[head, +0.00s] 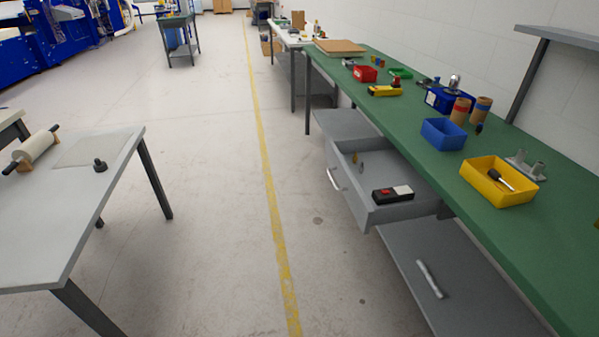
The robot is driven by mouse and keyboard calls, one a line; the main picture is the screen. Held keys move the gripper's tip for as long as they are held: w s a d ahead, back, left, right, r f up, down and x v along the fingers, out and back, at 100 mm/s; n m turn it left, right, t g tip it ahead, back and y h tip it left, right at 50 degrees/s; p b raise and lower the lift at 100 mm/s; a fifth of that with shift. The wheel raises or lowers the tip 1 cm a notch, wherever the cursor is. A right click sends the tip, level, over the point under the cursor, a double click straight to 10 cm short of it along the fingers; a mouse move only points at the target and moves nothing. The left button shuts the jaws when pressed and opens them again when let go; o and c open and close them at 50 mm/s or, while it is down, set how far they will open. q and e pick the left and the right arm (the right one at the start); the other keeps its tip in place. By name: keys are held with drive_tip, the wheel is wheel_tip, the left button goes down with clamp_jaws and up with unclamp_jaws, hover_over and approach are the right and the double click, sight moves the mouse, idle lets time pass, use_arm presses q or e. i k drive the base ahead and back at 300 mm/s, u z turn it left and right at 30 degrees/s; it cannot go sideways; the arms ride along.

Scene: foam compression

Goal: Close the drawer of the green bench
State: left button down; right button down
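The green bench (394,127) runs along the wall on the right. Its grey drawer (375,213) is pulled out towards the aisle, below the green top. The drawer's light metal handle (334,180) is on its front face, on the left side. Inside the drawer lie a black and red item with a white part (392,194) and a small yellowish item (359,158). Neither of my grippers is in the head view.
A yellow bin (500,184) and a blue bin (443,134) stand on the bench. A grey table (50,235) stands at left. The aisle floor (215,220) between is clear.

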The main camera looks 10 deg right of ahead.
sight(384, 166)
drive_tip(key=z, duration=0.35)
drive_tip(key=i, duration=0.95)
drive_tip(key=z, duration=0.65)
